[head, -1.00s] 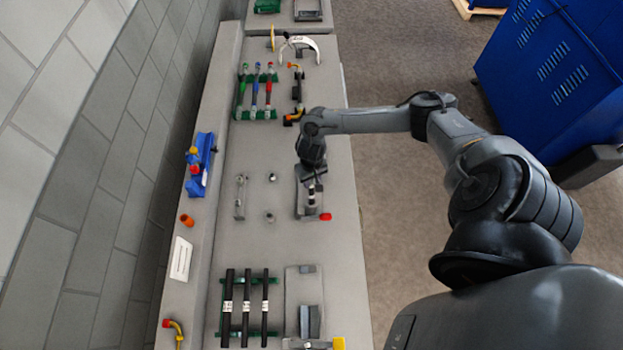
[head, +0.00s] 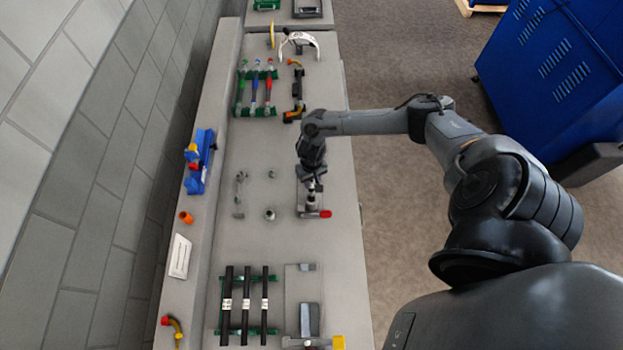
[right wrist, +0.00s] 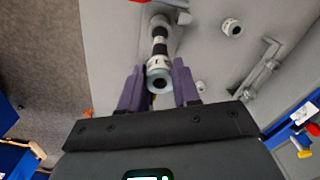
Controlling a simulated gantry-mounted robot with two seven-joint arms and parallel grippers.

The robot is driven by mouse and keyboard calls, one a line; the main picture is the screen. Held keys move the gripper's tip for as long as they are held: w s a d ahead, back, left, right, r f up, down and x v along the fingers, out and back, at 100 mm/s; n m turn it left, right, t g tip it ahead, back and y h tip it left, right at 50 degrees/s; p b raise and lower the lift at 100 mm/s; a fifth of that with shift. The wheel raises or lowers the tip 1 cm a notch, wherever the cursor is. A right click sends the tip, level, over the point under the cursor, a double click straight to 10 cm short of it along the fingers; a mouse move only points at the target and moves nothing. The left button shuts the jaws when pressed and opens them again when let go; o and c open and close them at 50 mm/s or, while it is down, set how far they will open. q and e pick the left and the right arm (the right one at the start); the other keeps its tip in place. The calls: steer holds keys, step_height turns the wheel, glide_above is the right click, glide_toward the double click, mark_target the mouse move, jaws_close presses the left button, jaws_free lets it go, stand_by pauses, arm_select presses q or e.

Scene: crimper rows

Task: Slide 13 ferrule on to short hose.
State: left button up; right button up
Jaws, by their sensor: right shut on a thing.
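My right gripper (head: 314,181) is over the clamp fixture (head: 308,212) with the red handle. In the right wrist view its two purple fingers (right wrist: 159,86) are shut on a pale metal ferrule (right wrist: 158,72), whose open end faces the camera. The short hose (right wrist: 160,45), black with a pale band, runs straight beyond the ferrule to the fixture. The ferrule lines up with the hose's near end; I cannot tell how far it is around it. In the head view the gripper mostly hides the hose. My left gripper is not in view.
Two loose metal fittings (head: 269,214) (head: 271,175) stand left of the fixture, beside a grey metal rack (head: 239,195). Several black hoses (head: 245,300) lie on a green rack nearer me.

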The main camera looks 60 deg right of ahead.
steer(key=shift+f, duration=0.65)
steer(key=o, duration=1.1)
step_height(320, 180, up, 11)
steer(key=shift+f, duration=0.1)
